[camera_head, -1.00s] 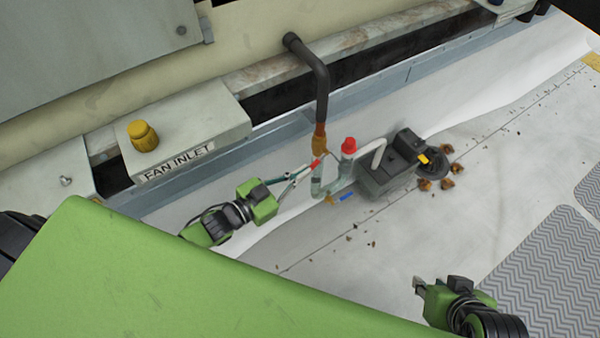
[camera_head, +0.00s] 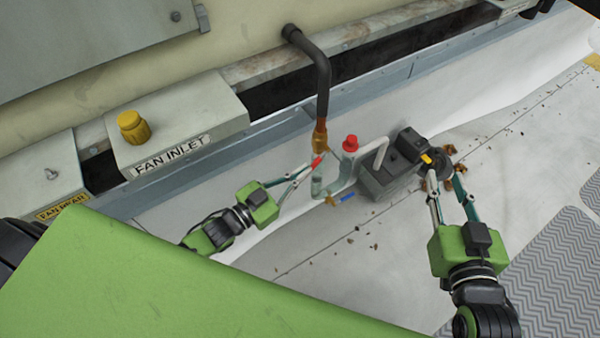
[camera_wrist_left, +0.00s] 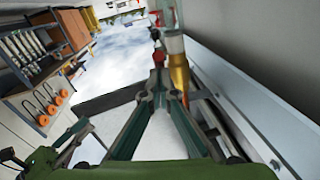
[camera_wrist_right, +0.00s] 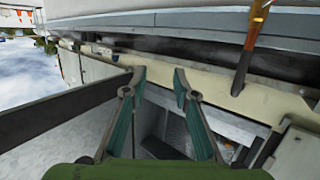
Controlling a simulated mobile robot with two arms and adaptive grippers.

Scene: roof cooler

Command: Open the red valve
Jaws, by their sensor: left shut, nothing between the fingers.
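The red valve lever (camera_head: 317,160) is on the pipework just below the brass-coloured fitting (camera_head: 320,137) of the dark pipe. My left gripper (camera_head: 312,166) is shut and empty, its fingertips at or right beside this lever; I cannot tell whether they touch. In the left wrist view the shut fingertips (camera_wrist_left: 158,66) are in front of the red part (camera_wrist_left: 156,36) and left of the brass fitting (camera_wrist_left: 177,72). My right gripper (camera_head: 445,174) is open and empty near the black pump (camera_head: 388,172); its parted fingers also show in the right wrist view (camera_wrist_right: 159,74).
A red cap (camera_head: 351,143) tops the pipe to the right of the lever. A blue lever (camera_head: 347,196) is low on the pipework, and a yellow lever (camera_head: 426,159) is on the pump. The FAN INLET box (camera_head: 190,125) stands left.

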